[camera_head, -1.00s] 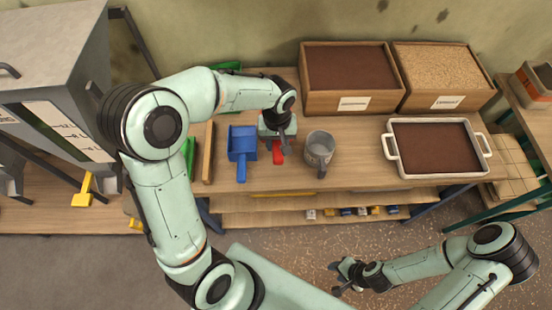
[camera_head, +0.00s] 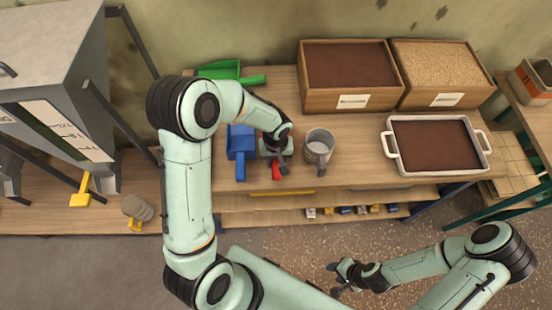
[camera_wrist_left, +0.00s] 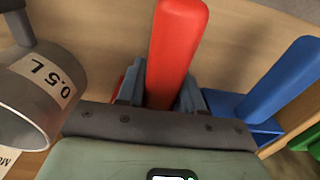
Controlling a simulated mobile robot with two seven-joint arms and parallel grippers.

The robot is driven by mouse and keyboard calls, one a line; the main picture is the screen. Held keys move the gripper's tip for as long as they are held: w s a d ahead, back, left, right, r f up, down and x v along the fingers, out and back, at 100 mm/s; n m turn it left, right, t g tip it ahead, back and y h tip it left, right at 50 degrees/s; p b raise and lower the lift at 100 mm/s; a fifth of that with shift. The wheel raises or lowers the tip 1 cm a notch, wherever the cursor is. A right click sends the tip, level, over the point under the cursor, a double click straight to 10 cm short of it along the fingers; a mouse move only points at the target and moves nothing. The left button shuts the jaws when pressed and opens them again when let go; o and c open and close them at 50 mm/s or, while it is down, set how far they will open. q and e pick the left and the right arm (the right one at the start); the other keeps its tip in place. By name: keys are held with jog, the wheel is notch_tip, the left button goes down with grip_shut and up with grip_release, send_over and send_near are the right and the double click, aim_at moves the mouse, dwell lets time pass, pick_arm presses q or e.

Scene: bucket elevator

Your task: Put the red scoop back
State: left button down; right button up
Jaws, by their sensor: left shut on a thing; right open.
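The red scoop (camera_head: 276,170) is mostly hidden under my left gripper (camera_head: 275,150) in the head view. Its red handle (camera_wrist_left: 175,50) stands between the fingers of my left gripper (camera_wrist_left: 160,97) in the left wrist view, and the gripper is shut on it. The scoop is over the table near its front edge, between a blue scoop (camera_head: 241,152) and a grey metal cup (camera_head: 319,148). I cannot tell whether it touches the tabletop. My right gripper (camera_head: 341,277) is open and empty, low over the floor in front of the table.
The blue scoop (camera_wrist_left: 285,80) and the cup marked 0.5 L (camera_wrist_left: 30,95) are close on either side. A green scoop (camera_head: 225,70) lies at the back left. Wooden bins (camera_head: 350,100) and a white tray (camera_head: 398,168) stand to the right.

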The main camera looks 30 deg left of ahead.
jog(key=shift+f, duration=0.1)
pick_arm(q)
jog(key=shift+f, duration=0.15)
jog(key=c, duration=0.7)
grip_release()
pick_arm(e)
jog(key=shift+s, duration=0.15)
pick_arm(q)
jog(key=shift+r, duration=0.35)
notch_tip(320, 180, up, 12)
jog(key=shift+f+p, duration=0.15)
jog(key=shift+p, duration=0.15)
jog(key=shift+s, duration=0.1)
pick_arm(e)
jog(key=shift+w+r, duration=0.55)
jog(key=shift+w, duration=0.05)
jog(key=shift+s, duration=0.1)
